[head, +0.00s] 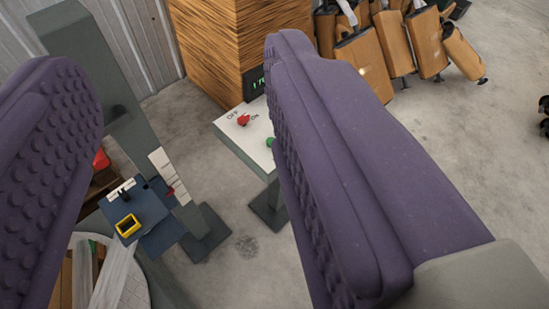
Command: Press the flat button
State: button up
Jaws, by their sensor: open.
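My gripper (183,90) is open, with its two purple studded fingers wide apart and nothing between them. A pale panel (232,134) on a stand shows beyond the fingers, left of the right finger. It carries a red knob (243,119) between OFF and ON labels, and a green button-like piece (271,142) partly hidden by the right finger. A blue box (150,208) with a yellow-framed square (128,226) and small labels sits lower left, beside the left finger. I cannot tell which piece is the flat button. No finger visibly touches either panel.
A grey-green post (95,65) rises at the left. A wooden block (210,45) stands behind the pale panel, near a small dark display (254,84). Concrete floor is open at right.

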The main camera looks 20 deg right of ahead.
aim_at(269, 140)
jog(key=i+l+u, duration=0.35)
jog(key=l, duration=0.7)
jog(key=i+l+u, duration=0.15)
jog(key=l+u, duration=0.15)
jog(key=l, duration=0.8)
jog(key=l+u, duration=0.35)
jog(key=l, duration=0.75)
jog(key=i+l+u, duration=0.15)
jog(key=l, duration=0.2)
jog(key=i+j, duration=0.8)
jog(key=j, duration=0.05)
